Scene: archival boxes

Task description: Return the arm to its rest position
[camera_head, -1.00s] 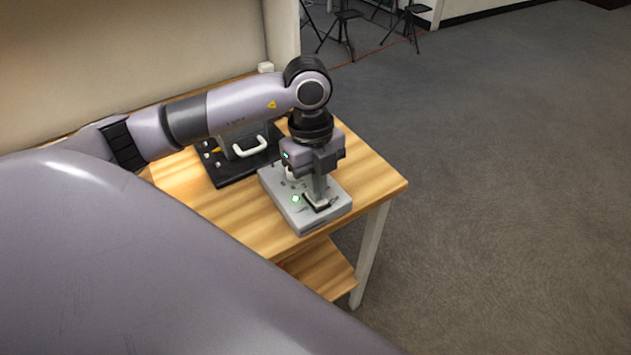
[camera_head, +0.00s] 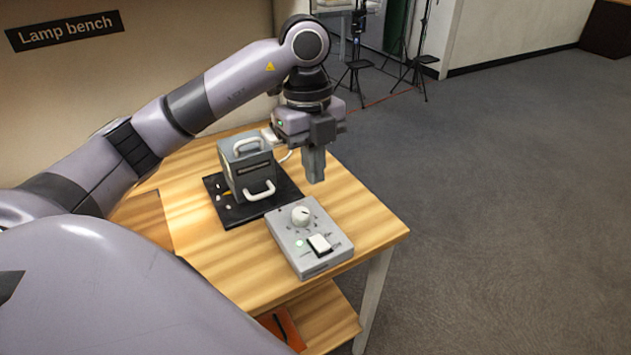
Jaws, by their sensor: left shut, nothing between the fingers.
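My left arm comes in from the left and reaches over the wooden bench (camera_head: 225,265). My left gripper (camera_head: 316,180) points down, shut and empty, above the back right part of the bench. My right gripper is not in view.
A grey box with white handles (camera_head: 247,170) stands on a black base (camera_head: 226,211) left of the gripper. A wall with a "Lamp bench" sign (camera_head: 65,31) is behind. Black stands (camera_head: 356,72) are far back. The floor (camera_head: 510,200) at right is clear.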

